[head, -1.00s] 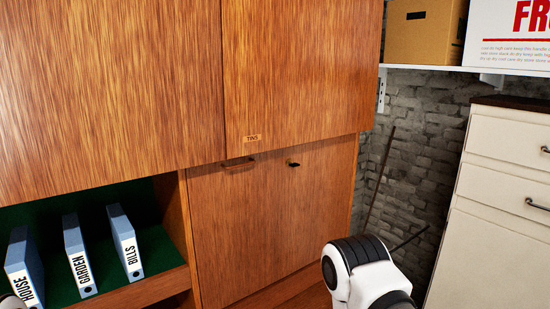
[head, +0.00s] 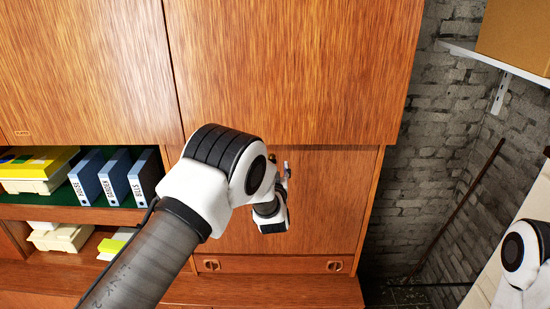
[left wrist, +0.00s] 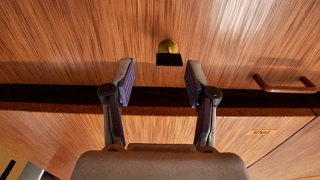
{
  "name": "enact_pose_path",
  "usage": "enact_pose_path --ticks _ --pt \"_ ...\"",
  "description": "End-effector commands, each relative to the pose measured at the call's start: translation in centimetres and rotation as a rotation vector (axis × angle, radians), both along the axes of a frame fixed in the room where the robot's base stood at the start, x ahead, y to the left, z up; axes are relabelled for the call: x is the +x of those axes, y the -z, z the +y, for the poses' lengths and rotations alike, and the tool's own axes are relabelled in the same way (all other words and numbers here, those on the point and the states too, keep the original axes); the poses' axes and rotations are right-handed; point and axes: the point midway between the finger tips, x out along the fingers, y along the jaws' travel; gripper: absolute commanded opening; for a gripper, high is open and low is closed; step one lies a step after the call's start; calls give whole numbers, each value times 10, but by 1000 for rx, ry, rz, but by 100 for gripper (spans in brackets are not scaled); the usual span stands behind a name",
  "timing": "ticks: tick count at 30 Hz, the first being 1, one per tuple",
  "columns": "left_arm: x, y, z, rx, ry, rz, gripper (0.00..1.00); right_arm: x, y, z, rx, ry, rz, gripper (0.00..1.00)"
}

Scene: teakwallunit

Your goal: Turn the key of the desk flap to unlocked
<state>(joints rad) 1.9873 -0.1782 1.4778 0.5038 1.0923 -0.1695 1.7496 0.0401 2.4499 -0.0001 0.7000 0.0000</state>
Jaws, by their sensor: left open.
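The desk flap (head: 335,205) is a shut wooden panel below the large upper door. In the left wrist view, its key is a dark bow (left wrist: 170,59) in front of a round brass lock plate (left wrist: 168,46). My left gripper (head: 283,170) is at the upper part of the flap; in the left wrist view (left wrist: 158,82) its two fingers are apart with nothing between them. The key lies just beyond the fingertips, roughly centred between them and apart from them. My right gripper is out of view.
The flap's handle (left wrist: 285,84) is to the right of the key in the left wrist view, near a TINS label (left wrist: 262,133). A dark gap (left wrist: 50,95) separates the flap from the upper door (head: 290,70). Blue binders (head: 115,178) stand on the left shelf.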

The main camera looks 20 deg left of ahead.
Motion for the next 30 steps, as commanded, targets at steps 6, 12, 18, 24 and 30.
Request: enact_pose_path --ticks 6,12,18,24,30 --pt "25 -1 8 -1 -1 1 56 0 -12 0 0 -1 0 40" --pt "27 1 8 0 1 2 56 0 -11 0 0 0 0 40" --pt "27 1 8 0 1 3 3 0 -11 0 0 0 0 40" --pt "27 1 8 -1 0 2 0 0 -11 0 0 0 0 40" --pt "27 2 8 -19 1 -3 0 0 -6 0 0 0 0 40"
